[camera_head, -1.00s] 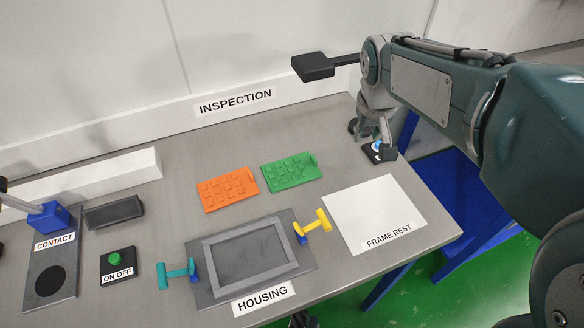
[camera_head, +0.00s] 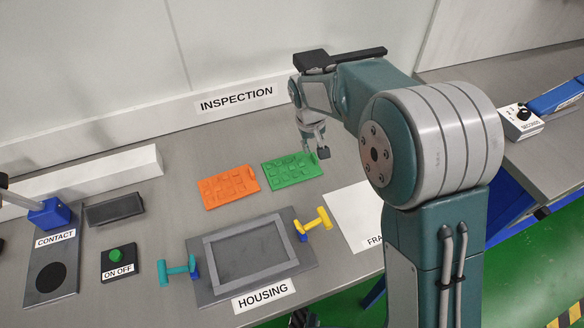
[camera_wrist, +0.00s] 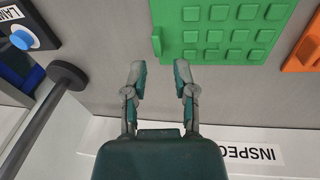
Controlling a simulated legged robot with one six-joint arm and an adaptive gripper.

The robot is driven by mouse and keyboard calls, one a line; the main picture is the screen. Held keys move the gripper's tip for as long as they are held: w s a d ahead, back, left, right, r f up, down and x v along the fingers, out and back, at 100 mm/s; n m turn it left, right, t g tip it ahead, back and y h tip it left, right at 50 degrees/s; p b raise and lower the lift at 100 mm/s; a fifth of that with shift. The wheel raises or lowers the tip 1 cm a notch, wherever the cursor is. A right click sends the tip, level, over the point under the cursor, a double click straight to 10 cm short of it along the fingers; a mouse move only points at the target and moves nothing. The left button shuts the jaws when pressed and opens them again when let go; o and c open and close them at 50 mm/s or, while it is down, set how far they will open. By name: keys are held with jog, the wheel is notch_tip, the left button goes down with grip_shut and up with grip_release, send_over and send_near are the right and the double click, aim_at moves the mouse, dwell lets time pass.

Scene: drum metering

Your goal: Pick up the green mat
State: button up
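The green mat (camera_head: 291,170) lies flat on the grey table, just right of the orange mat. It has rows of raised square bumps and a raised tab at its right end; in the wrist view it (camera_wrist: 222,30) fills the upper middle, with the tab (camera_wrist: 157,42) at its left edge. My gripper (camera_head: 318,154) is beside the mat's right end in the head view. In the wrist view my gripper (camera_wrist: 161,75) is open and empty, its two fingers apart and pointing toward the mat's tab end.
The orange mat (camera_head: 229,187) lies close to the left. The housing frame (camera_head: 206,283) with teal and yellow clamps is in front. The white frame rest (camera_head: 355,208) is partly hidden by my arm. A backboard (camera_head: 170,113) stands behind. A black-ended post (camera_wrist: 68,74) shows in the wrist view.

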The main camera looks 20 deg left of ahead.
aim_at(315, 157)
jog(key=f, duration=0.3)
jog(key=w+f, duration=0.1)
jog(key=f, duration=0.1)
jog(key=shift+d+f, duration=0.15)
jog(key=shift+d, duration=0.2)
grip_shut()
